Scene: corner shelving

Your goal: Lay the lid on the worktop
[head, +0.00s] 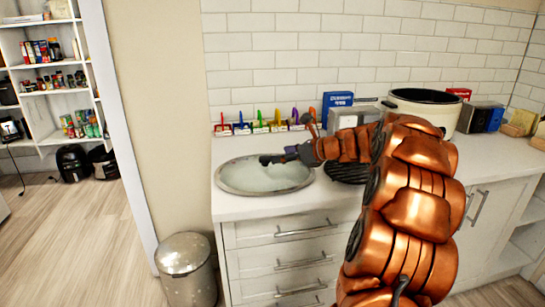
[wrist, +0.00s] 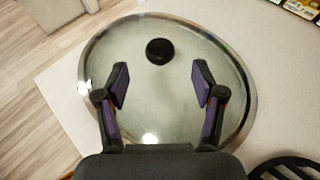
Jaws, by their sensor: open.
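The lid (head: 240,174) is a round glass disc with a metal rim. It lies flat on the white worktop (head: 225,208), near the worktop's left end. In the wrist view the lid (wrist: 165,110) fills the middle, with its round black knob (wrist: 160,51) beyond my fingertips. My gripper (head: 278,158) is over the lid in the head view. In the wrist view my gripper (wrist: 159,84) is open, with its two purple-padded fingers apart and nothing between them.
A large cream pot (head: 425,106) without a lid on it stands at the back right. A black round grate (head: 345,171) lies right of the lid. Small colourful items (head: 262,127) line the wall behind. A metal bin (head: 186,268) stands on the floor.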

